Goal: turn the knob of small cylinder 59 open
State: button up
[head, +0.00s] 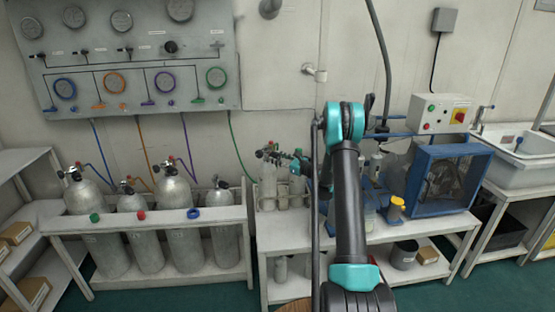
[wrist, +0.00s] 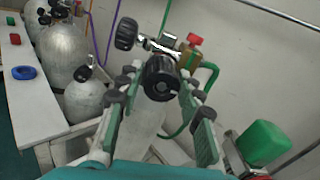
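A small grey cylinder (head: 268,184) stands at the left end of the white bench in the head view. No number is readable on it. In the wrist view a small cylinder (wrist: 143,130) stands below a metal valve with a round black knob (wrist: 161,78) facing the camera. A second black knob (wrist: 126,34) sticks out at the valve's upper left. My gripper (wrist: 162,95) is open, its green-padded fingers on either side of the facing knob. I cannot tell whether either finger touches it. In the head view my arm partly hides the cylinders beside my gripper (head: 303,163).
Several large cylinders (head: 174,195) stand in a white rack to the left. A gauge panel (head: 130,52) hangs above. A red-knobbed fitting (wrist: 193,42) with a green hose is close behind the valve. A green block (wrist: 263,143) is right of my fingers. A blue-framed machine (head: 445,180) stands right.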

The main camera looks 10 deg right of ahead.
jog(key=c, duration=0.6)
jog(key=shift+o, duration=0.2)
